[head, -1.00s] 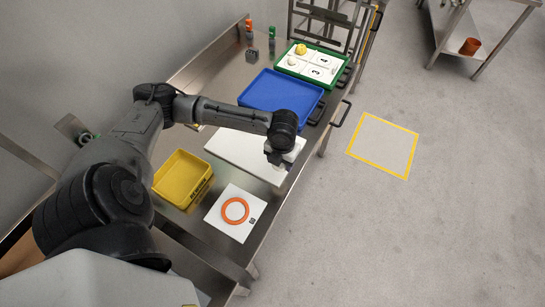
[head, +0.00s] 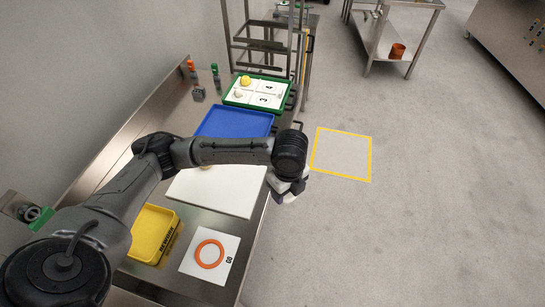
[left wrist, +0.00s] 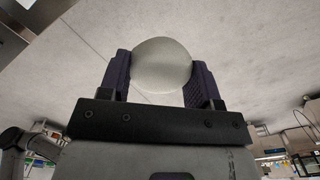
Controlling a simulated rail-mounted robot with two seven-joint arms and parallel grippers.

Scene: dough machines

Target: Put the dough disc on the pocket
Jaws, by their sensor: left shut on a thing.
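My left gripper (head: 290,193) is shut on a pale, rounded dough disc (left wrist: 162,66). In the left wrist view the disc sits between the two dark fingers, with floor behind it. In the head view the gripper is beyond the table's right edge, and the disc is hard to make out. The green tray (head: 247,106) at the far end has a white insert with numbered pockets (head: 264,99). A yellow ball (head: 246,81) and a small pale piece (head: 239,95) lie on the insert. Pockets 3 and 4 can be read. My right gripper is not in view.
A blue tray (head: 235,124) lies between the green tray and a white board (head: 225,195). A yellow bin (head: 152,232) and a white card with an orange ring (head: 209,254) are nearer. A rack (head: 266,45) stands behind the green tray. Yellow-framed floor (head: 341,154) is clear.

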